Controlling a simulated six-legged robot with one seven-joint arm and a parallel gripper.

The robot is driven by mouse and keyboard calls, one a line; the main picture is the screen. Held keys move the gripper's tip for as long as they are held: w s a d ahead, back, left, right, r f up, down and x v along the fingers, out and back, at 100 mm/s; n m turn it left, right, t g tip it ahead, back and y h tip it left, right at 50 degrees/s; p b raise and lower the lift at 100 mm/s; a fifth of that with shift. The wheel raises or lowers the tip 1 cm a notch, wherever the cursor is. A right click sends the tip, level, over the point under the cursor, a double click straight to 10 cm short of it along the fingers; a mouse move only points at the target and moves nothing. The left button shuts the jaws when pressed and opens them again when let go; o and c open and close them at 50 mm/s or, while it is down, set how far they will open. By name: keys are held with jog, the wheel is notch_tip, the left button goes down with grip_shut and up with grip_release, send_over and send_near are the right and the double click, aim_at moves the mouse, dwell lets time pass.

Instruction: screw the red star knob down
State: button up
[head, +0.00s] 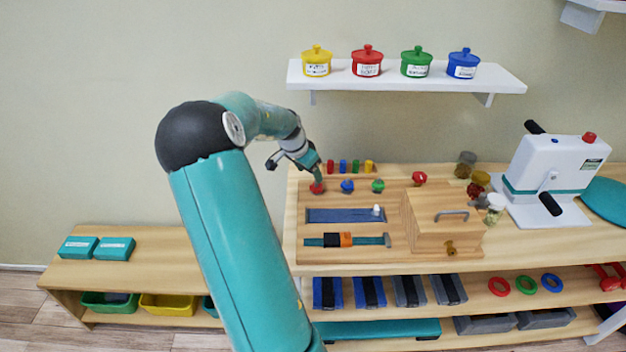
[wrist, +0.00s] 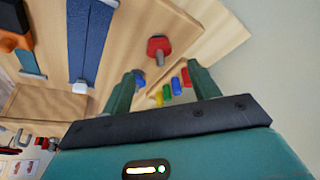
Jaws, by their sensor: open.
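The red star knob (head: 317,187) is at the left of a wooden task board (head: 300,225), beside a blue knob (head: 347,186) and a green knob (head: 378,185). In the head view my gripper (head: 316,176) is right above the red knob and partly covers it. In the wrist view the red knob (wrist: 158,46) shows beyond and between the fingertips, with a grey stem below its head. My gripper (wrist: 165,72) is open and nothing is between its fingers. I cannot tell from these views whether a finger touches the knob.
Several coloured pegs (head: 343,166) stand just behind the knobs. A blue strip with a white slider (head: 376,209) and a buckled strap (head: 320,240) lie in front. A wooden box (head: 440,232) stands to the right. A wall shelf (head: 400,82) with lidded pots hangs above.

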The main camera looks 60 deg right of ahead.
jog(key=v, duration=0.6)
jog(key=shift+r, duration=0.3)
jog(key=shift+w+a, duration=0.1)
jog(key=shift+a, duration=0.05)
jog(key=w+a+r+n+t+y, duration=0.1)
jog(key=w+a+r+n+t, duration=0.15)
jog(key=a, duration=0.65)
jog(key=w+a+r+n+t+y, duration=0.1)
jog(key=w+a+r+n, duration=0.25)
jog(key=a, duration=0.55)
jog(key=w+a+r+n+t+y, duration=0.1)
jog(key=w+a+r+n, duration=0.15)
jog(key=a, duration=0.75)
jog(key=s+a+r+n, duration=0.1)
jog(key=s+a+n, duration=0.2)
jog(key=a, duration=0.5)
jog(key=s+a+r+n+t+y, duration=0.1)
jog(key=s+a+n, duration=0.3)
jog(key=a+n, duration=0.2)
jog(key=s+a+r+n+t, duration=0.1)
jog(key=s+a+n, duration=0.3)
jog(key=a, duration=0.7)
jog(key=shift+s+t, duration=0.1)
jog(key=shift+t, duration=0.15)
